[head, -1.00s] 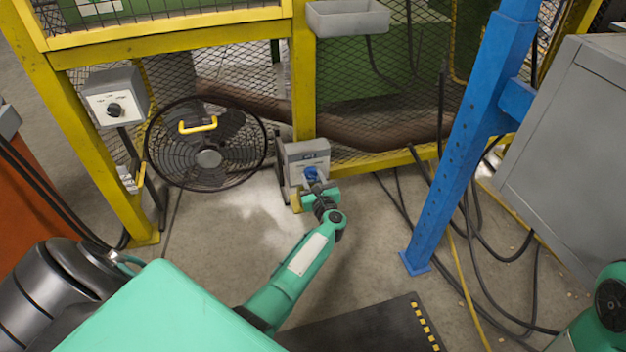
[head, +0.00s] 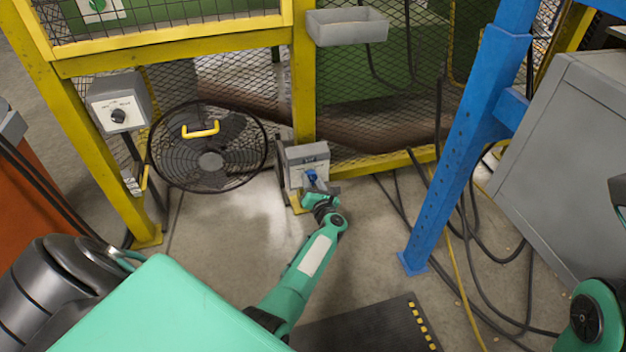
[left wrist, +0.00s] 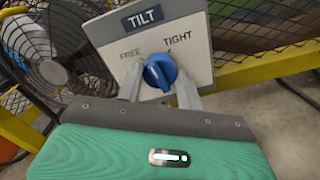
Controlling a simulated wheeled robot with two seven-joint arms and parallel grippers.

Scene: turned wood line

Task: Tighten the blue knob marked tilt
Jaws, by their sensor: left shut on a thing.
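The blue knob (left wrist: 160,72) sits on a pale plate (left wrist: 196,50) under a dark TILT label (left wrist: 142,18). FREE is printed to its left and TIGHT to its upper right. A pale mark shows on the knob's left part; I cannot tell exactly where it points. My left gripper (left wrist: 160,88) is shut on the knob, one finger on each side. In the head view the knob (head: 311,175) is on a grey box (head: 307,155) at the yellow post, with my left gripper (head: 314,184) at it. My right gripper is not in view; only part of my right arm shows.
A black fan (head: 208,158) stands left of the box. Another grey box with a black knob (head: 118,116) is on the left yellow post. A blue post (head: 450,165), floor cables and a grey cabinet (head: 570,160) are at right. A black mat (head: 370,325) lies in front.

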